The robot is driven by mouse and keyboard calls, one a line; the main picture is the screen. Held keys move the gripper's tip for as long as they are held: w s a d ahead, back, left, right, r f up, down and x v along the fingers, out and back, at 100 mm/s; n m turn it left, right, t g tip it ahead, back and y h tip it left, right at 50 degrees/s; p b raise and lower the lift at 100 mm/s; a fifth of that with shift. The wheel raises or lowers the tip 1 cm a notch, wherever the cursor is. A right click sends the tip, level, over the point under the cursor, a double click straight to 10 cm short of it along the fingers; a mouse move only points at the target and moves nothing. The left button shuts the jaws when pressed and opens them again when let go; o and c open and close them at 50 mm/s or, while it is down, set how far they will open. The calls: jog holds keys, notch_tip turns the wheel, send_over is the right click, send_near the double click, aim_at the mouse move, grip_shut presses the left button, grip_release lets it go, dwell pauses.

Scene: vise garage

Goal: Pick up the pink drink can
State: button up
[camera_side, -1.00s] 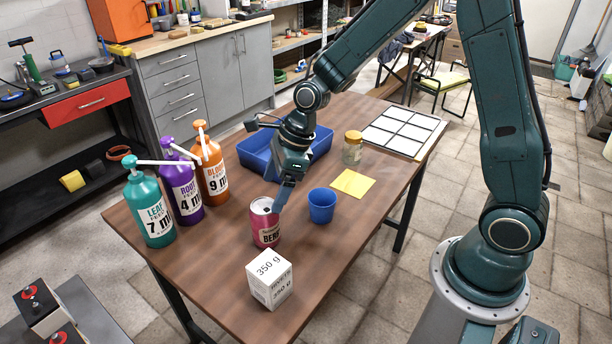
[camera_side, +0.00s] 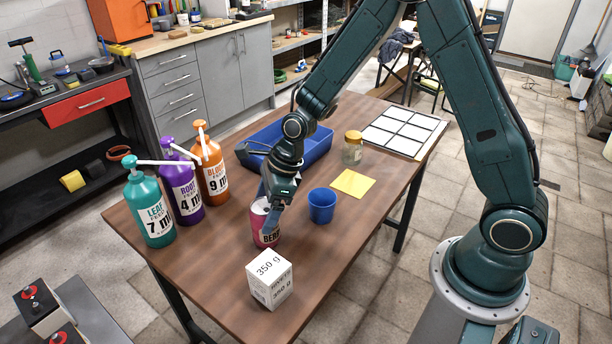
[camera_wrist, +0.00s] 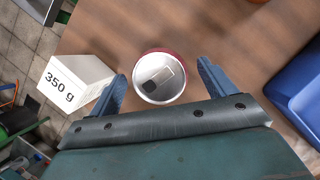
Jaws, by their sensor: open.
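The pink drink can (camera_side: 259,222) stands upright on the brown table, between the purple and orange bottles' side and the blue cup. In the wrist view the can's silver top (camera_wrist: 160,78) shows between the two blue fingers. My gripper (camera_side: 270,212) is open and points down at the can, with a finger on either side of it. In the wrist view my gripper (camera_wrist: 163,85) has a gap between each finger and the can. The can's upper part is partly hidden by my gripper in the side view.
A white 350 g box (camera_side: 269,279) stands close in front of the can. A blue cup (camera_side: 321,206) is to its right. Several pump bottles (camera_side: 181,190) stand to its left, and a blue tray (camera_side: 318,146) lies behind. A yellow note (camera_side: 353,184) and a jar (camera_side: 352,150) are farther right.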

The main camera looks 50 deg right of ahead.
jog(key=shift+x, duration=1.85)
jog(key=c, duration=1)
